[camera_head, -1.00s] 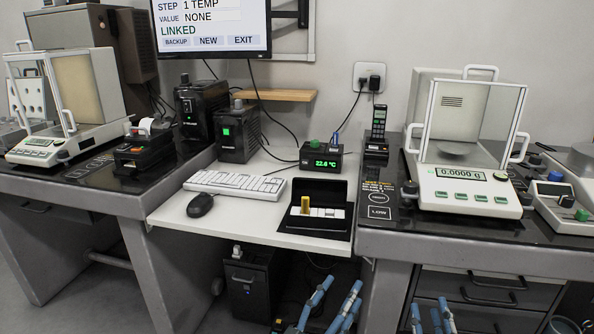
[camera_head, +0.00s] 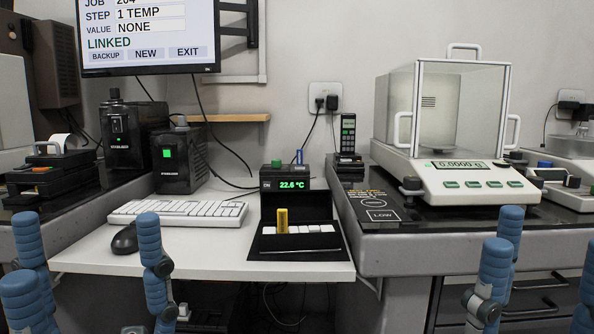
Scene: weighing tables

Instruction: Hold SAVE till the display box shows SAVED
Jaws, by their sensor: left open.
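The display box (camera_head: 285,183) is a small black box at the back of the white desk. Its green digits read 22.6 °C. A green button (camera_head: 278,163) and a small blue part (camera_head: 299,157) show on its top. I cannot make out a SAVE label. My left gripper (camera_head: 90,238) is at the lower left, with blue segmented fingers spread apart and empty, in front of the desk. My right gripper (camera_head: 540,245) is at the lower right, fingers apart and empty, before the right bench. Both are well clear of the box.
A black tray (camera_head: 265,245) with white blocks and a yellow piece (camera_head: 282,220) lies before the box. A keyboard (camera_head: 178,212) and mouse (camera_head: 125,239) are to its left. A balance (camera_head: 470,180) stands on the right bench. A monitor (camera_head: 150,35) reads LINKED.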

